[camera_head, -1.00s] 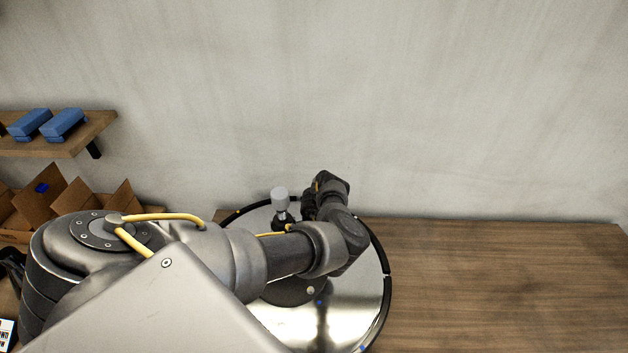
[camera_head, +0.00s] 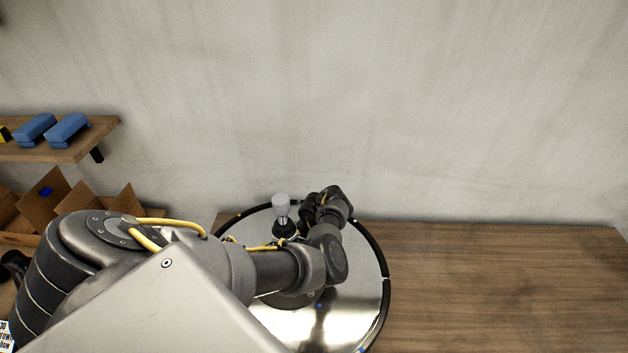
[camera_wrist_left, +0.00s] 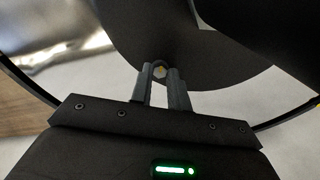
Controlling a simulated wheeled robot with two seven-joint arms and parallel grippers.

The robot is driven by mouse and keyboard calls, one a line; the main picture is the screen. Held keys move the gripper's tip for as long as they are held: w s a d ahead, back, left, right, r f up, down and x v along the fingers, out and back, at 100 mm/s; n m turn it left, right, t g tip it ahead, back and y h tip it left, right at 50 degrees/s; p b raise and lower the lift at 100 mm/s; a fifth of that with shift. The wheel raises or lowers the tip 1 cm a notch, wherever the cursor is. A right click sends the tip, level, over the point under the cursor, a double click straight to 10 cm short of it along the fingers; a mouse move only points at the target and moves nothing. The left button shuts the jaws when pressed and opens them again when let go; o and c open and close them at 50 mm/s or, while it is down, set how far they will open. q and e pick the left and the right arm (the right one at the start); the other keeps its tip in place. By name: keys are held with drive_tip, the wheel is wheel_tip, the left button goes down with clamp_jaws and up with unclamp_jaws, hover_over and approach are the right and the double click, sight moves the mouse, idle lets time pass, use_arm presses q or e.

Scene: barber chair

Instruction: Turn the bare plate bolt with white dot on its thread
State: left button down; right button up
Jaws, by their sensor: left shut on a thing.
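The round chair base (camera_head: 345,318) is a shiny metal disc with a black rim. In the left wrist view, my left gripper (camera_wrist_left: 160,74) is shut with its two grey fingers around a small bolt (camera_wrist_left: 160,69) at a dark plate (camera_wrist_left: 205,72). The bolt shows as a small dark ring with a pale yellowish spot inside. I cannot tell whether this spot is the white dot. In the head view my left arm crosses over the disc, and its fingertips and the bolt are hidden. My right gripper is in neither view.
A grey knob on a dark stem (camera_head: 281,203) stands at the disc's back, close beside my left wrist. A wooden surface (camera_head: 500,285) is clear to the right. A shelf (camera_head: 60,150) with blue boxes and open cardboard boxes (camera_head: 45,195) are at the left.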

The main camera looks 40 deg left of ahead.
use_arm(q)
drive_tip(key=shift+w+a+r+m, duration=0.15)
drive_tip(key=shift+w+m, duration=0.05)
drive_tip(key=shift+m, duration=0.3)
drive_tip(key=c, duration=1.5)
unclamp_jaws()
drive_tip(key=shift+o, duration=0.8)
drive_tip(key=shift+s, duration=0.1)
